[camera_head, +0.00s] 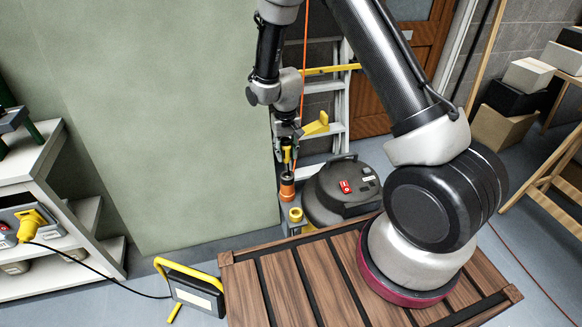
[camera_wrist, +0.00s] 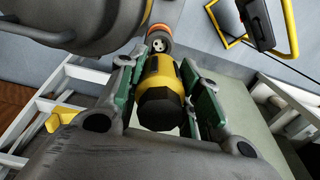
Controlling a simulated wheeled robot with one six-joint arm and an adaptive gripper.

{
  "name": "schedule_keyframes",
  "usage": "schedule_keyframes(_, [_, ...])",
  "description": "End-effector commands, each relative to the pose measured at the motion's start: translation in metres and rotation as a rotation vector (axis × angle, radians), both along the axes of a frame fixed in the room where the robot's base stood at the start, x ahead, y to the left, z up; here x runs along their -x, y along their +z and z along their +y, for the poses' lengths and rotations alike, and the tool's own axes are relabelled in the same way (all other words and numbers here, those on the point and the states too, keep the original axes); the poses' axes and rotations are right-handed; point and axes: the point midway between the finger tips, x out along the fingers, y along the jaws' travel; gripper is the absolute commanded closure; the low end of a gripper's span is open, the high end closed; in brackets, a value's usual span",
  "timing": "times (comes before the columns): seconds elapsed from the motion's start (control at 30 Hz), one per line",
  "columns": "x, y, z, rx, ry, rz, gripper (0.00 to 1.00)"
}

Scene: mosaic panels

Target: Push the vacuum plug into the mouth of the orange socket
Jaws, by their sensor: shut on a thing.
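The vacuum plug (camera_wrist: 161,98) is yellow and black, and my gripper (camera_wrist: 158,68) is shut on it, with green-padded fingers on both sides. The orange socket (camera_wrist: 158,41) lies just beyond the plug in the wrist view, its pale face with dark holes turned toward the plug. In the head view my gripper (camera_head: 287,146) points down and holds the yellow plug (camera_head: 287,155) above the orange socket (camera_head: 287,187), which stands upright. The plug looks roughly in line with the socket. A gap seems to show between them, but the exact contact is hard to tell.
A dark grey vacuum (camera_head: 340,205) with a red switch stands right of the socket. A yellow-topped post (camera_head: 295,216) is just below it. A ladder (camera_head: 338,105) stands behind. A yellow-framed work lamp (camera_head: 196,294) and slatted wooden top (camera_head: 330,290) are in front.

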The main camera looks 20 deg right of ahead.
Motion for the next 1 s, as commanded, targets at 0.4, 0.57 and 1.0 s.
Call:
schedule_keyframes(0.4, [0.006,-0.001,-0.002,0.0,0.005,-0.006,1.0])
schedule_keyframes(0.57, [0.006,-0.009,-0.002,0.001,0.005,-0.005,1.0])
schedule_keyframes(1.0, [0.005,-0.044,-0.002,0.001,0.005,-0.005,1.0])
